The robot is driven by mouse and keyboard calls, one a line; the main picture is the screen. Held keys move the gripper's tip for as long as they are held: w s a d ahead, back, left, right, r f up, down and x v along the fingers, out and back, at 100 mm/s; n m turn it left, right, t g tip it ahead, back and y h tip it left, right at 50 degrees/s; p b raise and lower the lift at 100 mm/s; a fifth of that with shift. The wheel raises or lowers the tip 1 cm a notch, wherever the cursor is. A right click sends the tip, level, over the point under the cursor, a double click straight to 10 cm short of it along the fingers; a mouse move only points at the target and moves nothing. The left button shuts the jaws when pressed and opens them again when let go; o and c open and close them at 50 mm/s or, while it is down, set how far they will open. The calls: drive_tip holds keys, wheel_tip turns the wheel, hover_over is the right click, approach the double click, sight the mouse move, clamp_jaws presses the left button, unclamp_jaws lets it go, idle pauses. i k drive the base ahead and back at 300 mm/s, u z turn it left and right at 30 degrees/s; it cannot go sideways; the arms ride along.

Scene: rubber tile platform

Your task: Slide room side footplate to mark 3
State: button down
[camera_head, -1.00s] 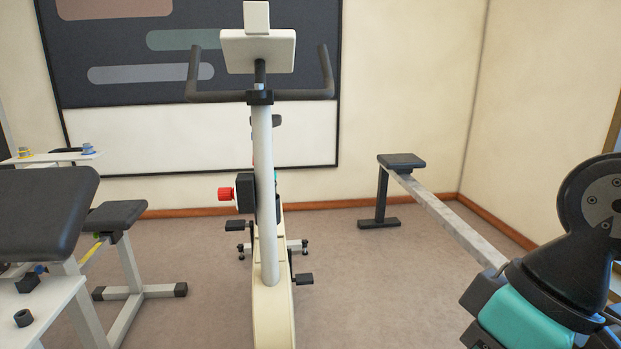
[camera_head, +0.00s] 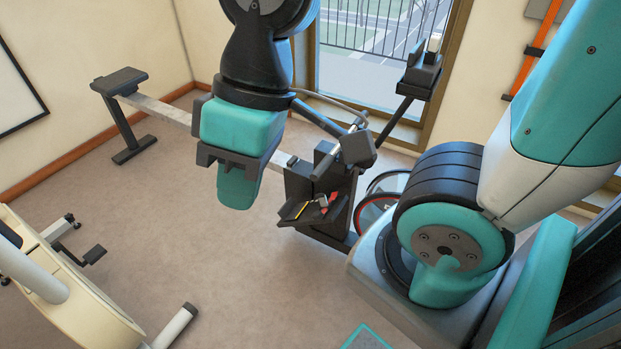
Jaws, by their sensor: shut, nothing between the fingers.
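The rowing machine's footplate area (camera_head: 312,208) is in the middle of the head view, at the front end of the grey rail (camera_head: 160,110). A dark, tilted plate with small red and yellow details shows on its room side. The mark numbers are too small to read. My arm's teal and black wrist (camera_head: 240,130) hangs in front of the rail, left of the footplate area and apart from it in the picture. My gripper is shut and empty; its fingertips are hard to tell from the dark parts around the wrist.
The rower's seat (camera_head: 120,80) is at the far rail end. An exercise bike (camera_head: 75,290) stands at the lower left. A glazed door (camera_head: 370,60) is behind the rower. Carpet (camera_head: 200,240) between bike and rower is clear.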

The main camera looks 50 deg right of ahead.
sight(290, 211)
drive_tip(key=z, duration=0.45)
drive_tip(key=k, duration=0.65)
drive_tip(key=z, duration=0.15)
drive_tip(key=i, duration=1.6)
drive_tip(key=u, duration=0.4)
